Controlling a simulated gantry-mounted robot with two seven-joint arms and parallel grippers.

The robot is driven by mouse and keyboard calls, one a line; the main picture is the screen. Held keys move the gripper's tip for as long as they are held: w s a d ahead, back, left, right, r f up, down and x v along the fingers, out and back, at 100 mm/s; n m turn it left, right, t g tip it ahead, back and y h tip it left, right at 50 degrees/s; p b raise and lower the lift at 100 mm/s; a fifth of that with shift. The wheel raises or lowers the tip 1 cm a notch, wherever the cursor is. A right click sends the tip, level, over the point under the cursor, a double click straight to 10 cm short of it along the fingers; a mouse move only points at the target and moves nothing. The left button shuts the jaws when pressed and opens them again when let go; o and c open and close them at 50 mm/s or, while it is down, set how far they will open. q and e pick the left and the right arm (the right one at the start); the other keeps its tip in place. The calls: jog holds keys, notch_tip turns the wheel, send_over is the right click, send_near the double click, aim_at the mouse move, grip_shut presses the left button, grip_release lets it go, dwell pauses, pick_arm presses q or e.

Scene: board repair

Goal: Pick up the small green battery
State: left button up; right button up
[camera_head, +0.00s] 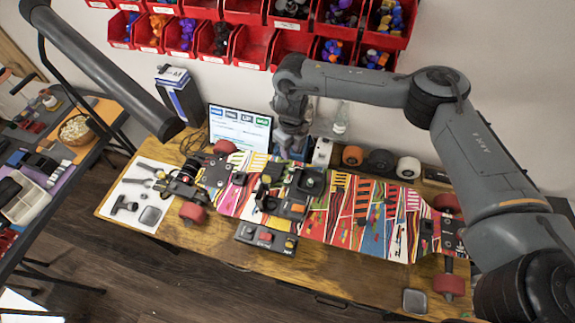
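I cannot make out a small green battery for certain at this size. A long skateboard deck (345,221) with a bright patterned face and red wheels lies wheels-up along the wooden workbench. Dark electronic parts (288,190) sit on its middle. My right gripper (291,150) hangs down behind these parts, close to the laptop's right edge. Its fingers are small and partly lost against the clutter, so I cannot tell whether they are open. I see nothing clearly held in it. My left gripper is not in view.
A lit laptop (240,129) and a blue-black box (180,95) stand at the back. Red bins (254,46) hang on the wall above. A small button box (265,239) lies in front of the deck. A dark side table stands left. The bench's front strip is mostly clear.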

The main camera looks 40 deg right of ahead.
aim_at(291, 169)
jog(key=f, duration=0.3)
jog(key=shift+s+a+f, duration=0.2)
jog(key=shift+s+f, duration=0.1)
jog(key=shift+f, duration=0.1)
jog(key=shift+w+d+f+p, duration=0.1)
jog(key=shift+f+p, duration=0.25)
jog(key=shift+f, duration=1.2)
jog(key=shift+d+f+p, duration=0.1)
jog(key=shift+f+p, duration=0.25)
jog(key=shift+f, duration=1.15)
grip_shut()
